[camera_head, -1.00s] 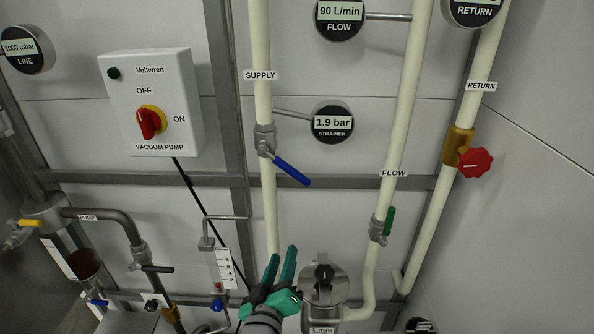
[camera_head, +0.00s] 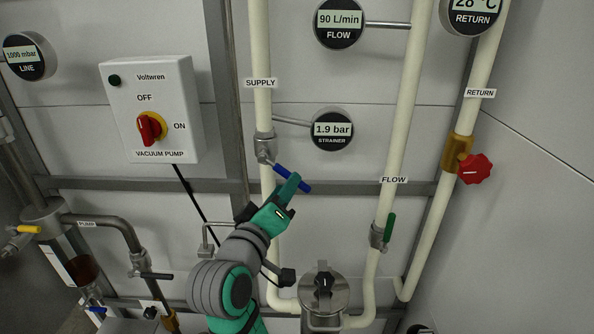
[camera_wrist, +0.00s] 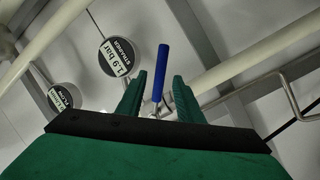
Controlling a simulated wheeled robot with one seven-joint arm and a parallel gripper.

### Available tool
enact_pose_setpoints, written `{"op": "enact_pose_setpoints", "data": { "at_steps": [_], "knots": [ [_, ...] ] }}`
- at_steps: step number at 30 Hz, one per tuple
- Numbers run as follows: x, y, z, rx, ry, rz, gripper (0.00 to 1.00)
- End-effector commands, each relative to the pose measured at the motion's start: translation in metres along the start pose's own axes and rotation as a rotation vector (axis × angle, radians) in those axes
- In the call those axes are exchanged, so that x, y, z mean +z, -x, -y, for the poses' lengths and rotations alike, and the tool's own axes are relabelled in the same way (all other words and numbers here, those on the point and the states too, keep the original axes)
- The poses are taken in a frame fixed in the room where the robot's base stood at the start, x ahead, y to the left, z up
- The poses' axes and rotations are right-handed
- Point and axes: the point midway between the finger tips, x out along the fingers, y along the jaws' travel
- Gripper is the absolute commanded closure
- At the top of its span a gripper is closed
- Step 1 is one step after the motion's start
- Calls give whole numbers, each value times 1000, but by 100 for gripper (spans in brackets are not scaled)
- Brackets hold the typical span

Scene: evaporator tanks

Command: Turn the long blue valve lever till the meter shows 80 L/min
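The long blue valve lever (camera_head: 290,178) is on the SUPPLY pipe (camera_head: 262,110), slanting down to the right from its grey valve body (camera_head: 265,147). The FLOW meter (camera_head: 339,22) reads 90 L/min. My gripper (camera_head: 290,189) is at the lever's lower right part and partly hides it. In the wrist view the blue lever (camera_wrist: 160,72) stands between the two green fingers of my gripper (camera_wrist: 157,90), with a gap visible on both sides. The gripper is open.
The strainer gauge (camera_head: 332,130) reads 1.9 bar, right of the lever. A green lever (camera_head: 389,228) is on the FLOW pipe and a red knob (camera_head: 474,168) on the RETURN pipe. The vacuum pump box (camera_head: 150,108) is at left. A horizontal frame bar runs behind the pipes.

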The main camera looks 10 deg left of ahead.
Motion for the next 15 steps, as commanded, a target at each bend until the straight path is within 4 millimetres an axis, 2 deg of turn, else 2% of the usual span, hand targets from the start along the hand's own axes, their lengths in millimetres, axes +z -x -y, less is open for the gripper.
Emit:
{"op": "enact_pose_setpoints", "data": {
  "at_steps": [9,15],
  "knots": [
    [0,-57,-1,1,1,1,67],
    [0,-78,0,0,0,1,67]
  ]
}}
